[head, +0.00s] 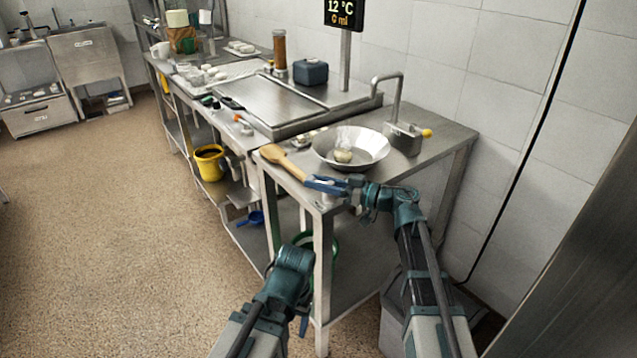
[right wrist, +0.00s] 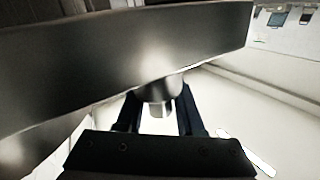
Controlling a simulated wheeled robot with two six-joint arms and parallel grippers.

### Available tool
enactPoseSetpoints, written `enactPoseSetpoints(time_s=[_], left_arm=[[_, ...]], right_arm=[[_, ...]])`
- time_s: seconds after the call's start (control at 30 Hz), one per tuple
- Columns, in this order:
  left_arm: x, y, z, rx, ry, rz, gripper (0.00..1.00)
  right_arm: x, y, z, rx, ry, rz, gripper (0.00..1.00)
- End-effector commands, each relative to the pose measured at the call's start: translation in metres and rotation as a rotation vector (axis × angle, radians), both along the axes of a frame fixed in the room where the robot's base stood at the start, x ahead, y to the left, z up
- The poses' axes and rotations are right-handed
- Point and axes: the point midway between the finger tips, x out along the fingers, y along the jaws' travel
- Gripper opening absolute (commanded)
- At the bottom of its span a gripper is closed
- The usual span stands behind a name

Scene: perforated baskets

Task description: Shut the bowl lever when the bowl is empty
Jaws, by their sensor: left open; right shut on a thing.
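A wide metal bowl (head: 376,146) stands on the steel table, with a pale round lump and faint steam inside it. Behind it is a metal box with a bent spout (head: 402,90) and a yellow-tipped knob (head: 427,133). My right gripper (head: 320,182) is at the table's front edge, left of and below the bowl. In the right wrist view its fingers close on a small grey cylinder (right wrist: 159,106) under a broad metal surface. I cannot tell whether this is the bowl lever. My left gripper (head: 304,322) hangs low in front of the table, mostly hidden.
A wooden spatula (head: 283,161) lies by my right fingertips. A display (head: 344,13) reads 12 °C and 0 ml. A yellow bucket (head: 210,165) stands on the lower shelf, left. A blue box (head: 310,72) stands on the steel counter. The floor at left is clear.

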Motion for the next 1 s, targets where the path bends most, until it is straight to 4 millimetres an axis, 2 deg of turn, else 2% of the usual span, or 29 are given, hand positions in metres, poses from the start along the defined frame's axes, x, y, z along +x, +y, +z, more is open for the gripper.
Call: enactPoseSetpoints(time_s=[0.23,0.7,1.0], left_arm=[[0.000,0.000,0.000,0.000,0.000,0.000,0.67],[0.000,0.000,0.000,0.000,0.000,0.000,0.67],[0.000,0.000,0.000,0.000,0.000,0.000,0.67]], right_arm=[[-0.001,-0.001,0.000,0.000,0.000,-0.069,0.00],[0.007,-0.006,0.000,-0.001,0.000,-0.387,0.00],[0.012,-0.010,0.000,0.000,0.000,-0.519,0.00]])
